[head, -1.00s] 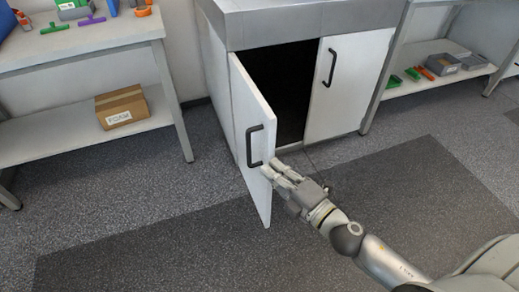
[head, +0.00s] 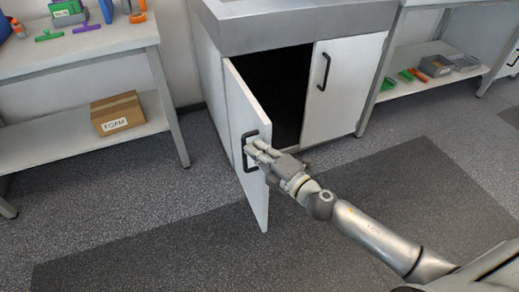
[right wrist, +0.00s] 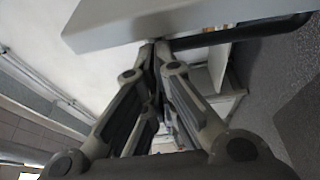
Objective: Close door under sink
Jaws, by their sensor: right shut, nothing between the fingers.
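The white left door (head: 240,108) under the sink stands open, swung out from the cabinet with its black bar handle (head: 244,155) on the face. The right door (head: 343,85) is closed. My right gripper (head: 255,148) is at the free edge of the open door, its fingertips close by the handle. In the right wrist view its fingers (right wrist: 154,48) are shut and empty, with tips just below the white door panel (right wrist: 125,18) and near the black handle bar (right wrist: 250,32). I cannot tell whether they touch. My left gripper is not in view.
The dark cabinet opening (head: 277,85) is behind the door. A shelf bench with a cardboard box (head: 118,113) stands at left, and another shelf with small parts (head: 437,66) at right. The grey floor (head: 150,225) in front is clear.

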